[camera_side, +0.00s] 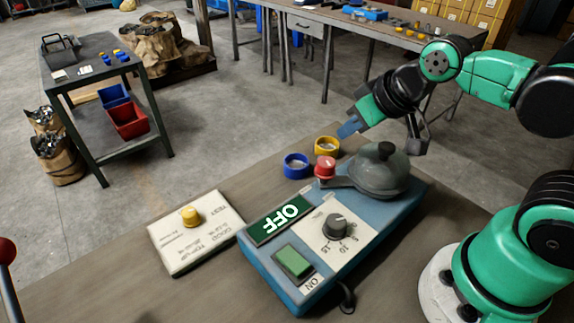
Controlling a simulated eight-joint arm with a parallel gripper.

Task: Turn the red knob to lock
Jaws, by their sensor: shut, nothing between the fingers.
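The red knob (325,168) stands at the far left corner of the blue machine box (271,272), beside the grey domed lid (378,170). It seems to sit by an arm or clamp of the lid; its turn angle is too small to tell. My gripper (347,129) is above and to the right of the red knob, apart from it. Its blue fingertips are shut with nothing between them. An OFF sign (281,219) shows white letters on green.
A black dial (335,226) and a green button (293,261) are on the box. A white panel with a yellow button (190,216) lies left.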

